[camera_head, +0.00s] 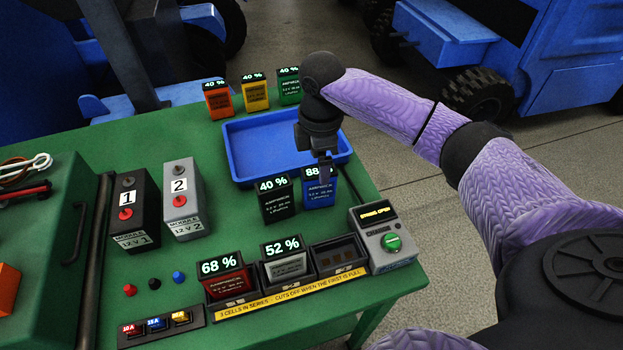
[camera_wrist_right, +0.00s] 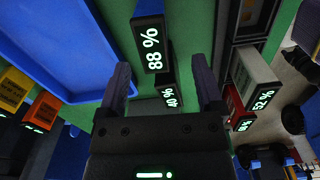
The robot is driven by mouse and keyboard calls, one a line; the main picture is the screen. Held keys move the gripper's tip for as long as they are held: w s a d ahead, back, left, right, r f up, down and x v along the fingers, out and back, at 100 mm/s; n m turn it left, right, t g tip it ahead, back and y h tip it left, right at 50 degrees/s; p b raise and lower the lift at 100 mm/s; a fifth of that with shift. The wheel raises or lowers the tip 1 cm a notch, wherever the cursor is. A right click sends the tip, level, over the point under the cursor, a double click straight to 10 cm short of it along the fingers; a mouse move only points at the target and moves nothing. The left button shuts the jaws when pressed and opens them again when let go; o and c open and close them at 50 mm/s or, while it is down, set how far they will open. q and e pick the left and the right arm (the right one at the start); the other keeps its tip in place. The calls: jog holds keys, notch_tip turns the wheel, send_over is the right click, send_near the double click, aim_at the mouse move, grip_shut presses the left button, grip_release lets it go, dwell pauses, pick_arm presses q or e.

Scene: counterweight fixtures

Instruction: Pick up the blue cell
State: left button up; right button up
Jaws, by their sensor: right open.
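The blue cell (camera_head: 318,192), showing 88 %, stands upright on the green table just in front of the blue tray. My right gripper (camera_head: 323,164) points down directly over it, partly covering its top in the head view. In the right wrist view my right gripper (camera_wrist_right: 160,76) is open, with a finger at each side. The blue cell (camera_wrist_right: 152,42) shows just beyond the fingertips, between their lines. I cannot tell whether the fingers touch it. My left gripper is not in view.
A black cell (camera_head: 277,201) at 40 % stands close left of the blue one. The blue tray (camera_head: 236,163) is empty. The charger (camera_head: 290,301) holds a red and a grey cell; its right bay is empty. Orange, yellow and green cells stand behind the tray.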

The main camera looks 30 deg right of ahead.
aim_at(319, 184)
jog(key=f+b, duration=0.1)
jog(key=f, duration=0.1)
jog(key=f+b, duration=0.1)
jog(key=f, duration=0.2)
jog(key=f+b, duration=0.1)
jog(key=f, duration=0.2)
jog(key=shift+w+d+b, duration=0.25)
jog(key=shift+w+b, duration=0.05)
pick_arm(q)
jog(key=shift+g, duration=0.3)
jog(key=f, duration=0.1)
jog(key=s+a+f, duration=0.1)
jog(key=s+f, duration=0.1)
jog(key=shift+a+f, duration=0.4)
pick_arm(e)
grip_shut()
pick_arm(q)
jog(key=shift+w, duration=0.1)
pick_arm(e)
jog(key=shift+r, duration=0.1)
